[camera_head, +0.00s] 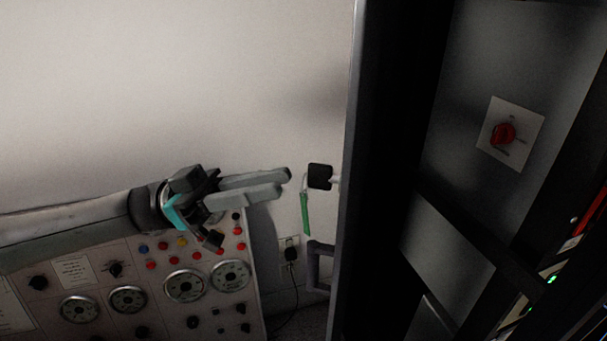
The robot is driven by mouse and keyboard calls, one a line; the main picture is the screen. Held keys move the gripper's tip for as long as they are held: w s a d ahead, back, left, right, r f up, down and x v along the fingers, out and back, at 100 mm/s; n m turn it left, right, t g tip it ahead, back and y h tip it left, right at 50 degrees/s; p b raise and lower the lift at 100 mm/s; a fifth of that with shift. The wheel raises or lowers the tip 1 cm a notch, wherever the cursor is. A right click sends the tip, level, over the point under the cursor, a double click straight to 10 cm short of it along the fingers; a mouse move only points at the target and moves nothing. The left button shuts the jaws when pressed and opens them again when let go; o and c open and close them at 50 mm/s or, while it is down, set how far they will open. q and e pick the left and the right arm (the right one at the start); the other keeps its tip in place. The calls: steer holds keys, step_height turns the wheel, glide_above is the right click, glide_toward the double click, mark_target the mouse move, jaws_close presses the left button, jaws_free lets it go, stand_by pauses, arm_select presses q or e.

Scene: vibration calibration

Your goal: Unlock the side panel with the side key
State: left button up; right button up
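The side key has a black square head (320,176) and sits at the left side edge of the tall dark cabinet (349,200), which carries the side panel. A green tag (306,213) hangs below the key head. My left gripper (286,181) comes in from the left and points at the key head. Its two grey fingers look parted, with nothing between them. The tips are a short way left of the key, apart from it in the picture. The key's shaft and the lock are mostly hidden by the cabinet edge. My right gripper is not in view.
A control console (150,285) with dials, knobs and coloured buttons lies below my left arm. A red rotary switch (502,134) on a pale plate is at the right. A wall socket with a black plug (291,253) is low behind. The pale wall above is clear.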

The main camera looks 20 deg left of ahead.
mark_target(308, 178)
arm_select(q)
steer(key=shift+x, duration=2.65)
steer(key=shift+c, duration=0.4)
jaws_close()
